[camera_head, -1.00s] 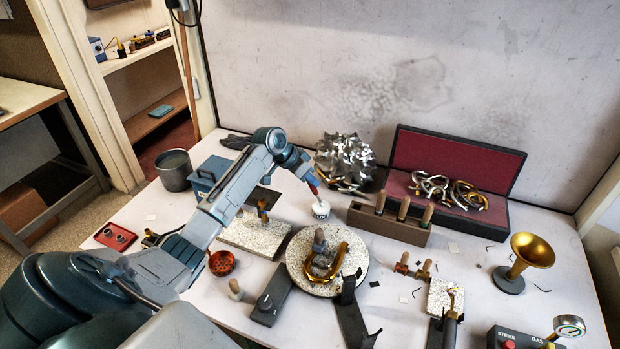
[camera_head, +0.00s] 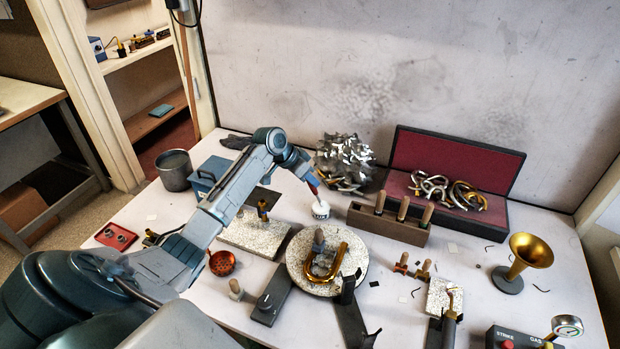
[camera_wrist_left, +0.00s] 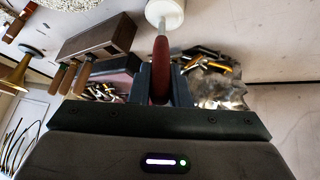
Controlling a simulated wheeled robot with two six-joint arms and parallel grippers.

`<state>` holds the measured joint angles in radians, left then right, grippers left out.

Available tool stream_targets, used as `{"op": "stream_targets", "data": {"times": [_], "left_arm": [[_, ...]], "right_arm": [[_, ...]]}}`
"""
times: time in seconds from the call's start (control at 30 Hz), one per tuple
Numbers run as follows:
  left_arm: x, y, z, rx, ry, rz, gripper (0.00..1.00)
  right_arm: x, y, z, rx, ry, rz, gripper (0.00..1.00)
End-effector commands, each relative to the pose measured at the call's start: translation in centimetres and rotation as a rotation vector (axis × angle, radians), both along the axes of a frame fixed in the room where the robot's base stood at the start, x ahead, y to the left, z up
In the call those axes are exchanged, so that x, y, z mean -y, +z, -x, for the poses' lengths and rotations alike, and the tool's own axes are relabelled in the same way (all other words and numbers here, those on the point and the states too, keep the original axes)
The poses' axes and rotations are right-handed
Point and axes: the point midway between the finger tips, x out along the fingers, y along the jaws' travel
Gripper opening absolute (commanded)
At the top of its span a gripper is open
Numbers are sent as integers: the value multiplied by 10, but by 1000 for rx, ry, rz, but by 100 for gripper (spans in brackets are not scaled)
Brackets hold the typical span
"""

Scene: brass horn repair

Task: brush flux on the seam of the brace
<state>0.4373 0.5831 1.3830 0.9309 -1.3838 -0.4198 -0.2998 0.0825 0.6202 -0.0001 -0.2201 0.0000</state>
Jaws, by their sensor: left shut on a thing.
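My left gripper (camera_head: 310,180) is shut on a red-handled brush (camera_wrist_left: 161,72) and holds it over a small white flux pot (camera_head: 320,210). The brush's pale lower end reaches the pot's top; its tip is hidden. The pot also shows at the top of the left wrist view (camera_wrist_left: 165,12). A brass U-shaped tube (camera_head: 342,258) lies on a speckled round board (camera_head: 297,263), with a grey clamp-like piece beside it. I cannot make out the brace or its seam clearly. My right gripper is not in view.
A shiny crumpled metal pile (camera_head: 343,160) stands behind the pot. A wooden block with handled tools (camera_head: 385,224) is to its right, before an open red-lined case (camera_head: 450,150). A speckled slab (camera_head: 250,234) lies left. A brass bell (camera_head: 528,252) stands far right.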

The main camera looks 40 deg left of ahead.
Motion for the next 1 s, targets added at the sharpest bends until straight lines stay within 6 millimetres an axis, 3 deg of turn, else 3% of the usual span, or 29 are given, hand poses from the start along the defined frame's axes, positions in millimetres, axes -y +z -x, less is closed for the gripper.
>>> {"op": "stream_targets", "data": {"times": [0.7,1.0], "left_arm": [[0,63,-1,3,0,0,0],[0,67,-1,3,0,0,0]], "right_arm": [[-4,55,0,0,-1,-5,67],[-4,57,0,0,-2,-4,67]]}}
